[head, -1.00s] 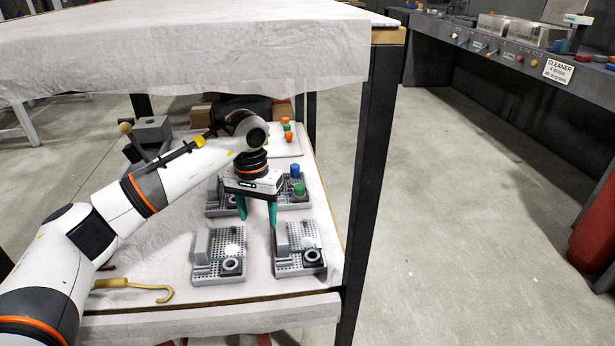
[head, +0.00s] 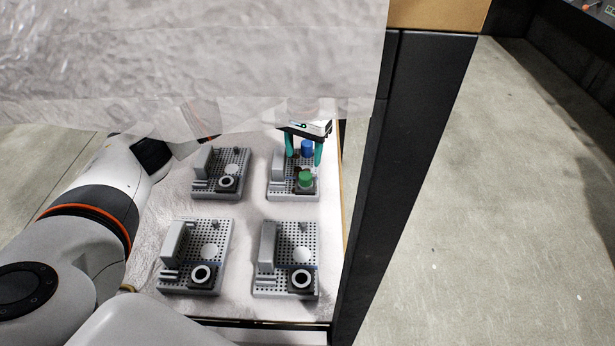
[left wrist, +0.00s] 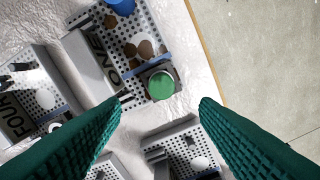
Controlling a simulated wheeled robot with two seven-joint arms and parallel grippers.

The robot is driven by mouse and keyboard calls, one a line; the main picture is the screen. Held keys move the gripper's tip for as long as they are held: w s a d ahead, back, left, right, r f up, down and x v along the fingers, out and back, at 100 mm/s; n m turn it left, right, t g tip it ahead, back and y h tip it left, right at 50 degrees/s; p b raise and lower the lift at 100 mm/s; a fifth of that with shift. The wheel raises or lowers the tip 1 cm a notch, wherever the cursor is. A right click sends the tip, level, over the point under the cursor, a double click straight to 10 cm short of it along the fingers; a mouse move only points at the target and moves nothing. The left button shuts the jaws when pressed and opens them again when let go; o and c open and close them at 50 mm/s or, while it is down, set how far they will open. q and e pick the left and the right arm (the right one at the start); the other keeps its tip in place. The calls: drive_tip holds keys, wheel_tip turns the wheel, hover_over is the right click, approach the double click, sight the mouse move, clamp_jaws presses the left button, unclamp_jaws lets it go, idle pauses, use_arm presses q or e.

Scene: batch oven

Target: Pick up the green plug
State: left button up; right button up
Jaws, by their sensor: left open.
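The green plug (head: 305,180) stands in the front right corner of the back right grey pegboard (head: 280,189). It also shows from above in the left wrist view (left wrist: 160,86), on the board lettered ONE. My left gripper (head: 303,160) is open and empty, its teal fingers pointing down. In the head view its fingers are near the green and blue plugs. In the left wrist view the green plug appears between and just beyond the fingertips (left wrist: 162,101); I cannot tell the height gap. My right gripper is out of view.
A blue plug (head: 307,148) stands behind the green one on the same board. Three other pegboards with grey blocks and dark rings share the covered shelf. The draped upper shelf (head: 190,60) overhangs my arm, and a black post (head: 400,170) stands at the right.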

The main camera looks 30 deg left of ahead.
sight(305, 175)
use_arm(q)
drive_tip(key=f, duration=0.7)
drive_tip(key=shift+w+d, duration=0.1)
drive_tip(key=shift+w, duration=0.1)
drive_tip(key=shift+f, duration=0.25)
drive_tip(key=c, duration=1.1)
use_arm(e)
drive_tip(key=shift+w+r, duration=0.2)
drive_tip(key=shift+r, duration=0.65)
